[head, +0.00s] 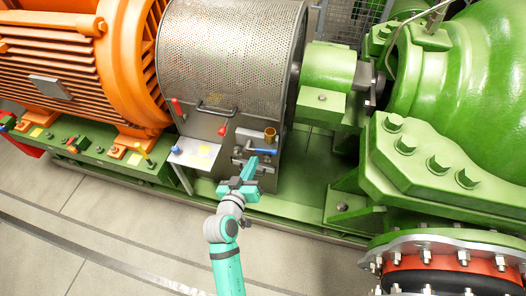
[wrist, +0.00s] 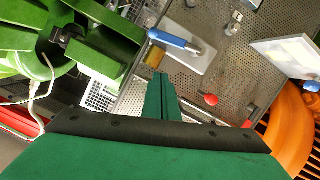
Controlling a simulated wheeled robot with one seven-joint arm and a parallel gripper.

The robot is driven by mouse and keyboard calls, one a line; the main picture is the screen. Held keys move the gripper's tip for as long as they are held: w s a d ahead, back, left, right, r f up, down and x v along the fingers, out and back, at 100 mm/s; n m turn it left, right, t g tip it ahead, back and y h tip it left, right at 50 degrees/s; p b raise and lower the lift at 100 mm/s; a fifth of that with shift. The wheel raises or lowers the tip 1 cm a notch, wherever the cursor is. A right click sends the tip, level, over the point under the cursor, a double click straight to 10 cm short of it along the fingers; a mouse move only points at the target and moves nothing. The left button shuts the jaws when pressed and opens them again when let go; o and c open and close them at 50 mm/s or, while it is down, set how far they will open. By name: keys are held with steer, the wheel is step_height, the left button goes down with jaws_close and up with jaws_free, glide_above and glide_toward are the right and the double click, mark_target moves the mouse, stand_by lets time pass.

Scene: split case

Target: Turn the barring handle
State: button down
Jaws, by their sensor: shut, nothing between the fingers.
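A handle with a blue grip (head: 264,151), which I take as the barring handle, sits low on the front of the grey perforated guard (head: 230,55). In the wrist view the blue grip (wrist: 172,40) joins a grey metal hub on a light plate. My gripper (head: 249,166) is just in front of and below this handle in the head view. In the wrist view its green fingers (wrist: 162,92) are shut together with nothing between them. Their tips point toward the guard, below the blue grip, and I see no grip on it. The contact distance is hard to tell.
A brass cylinder (head: 270,134) stands close to the blue grip. Red-knobbed levers (head: 222,131) and a white panel (head: 194,153) are to the left. An orange motor (head: 75,60) stands left and a green machine casing (head: 465,60) right. The floor in front is clear.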

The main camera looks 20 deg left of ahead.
steer(key=m, duration=0.2)
glide_above(263, 152)
steer(key=v, duration=0.2)
step_height(263, 152, down, 4)
steer(key=shift+d, duration=0.15)
steer(key=shift+d+f, duration=0.15)
steer(key=shift+f, duration=0.85)
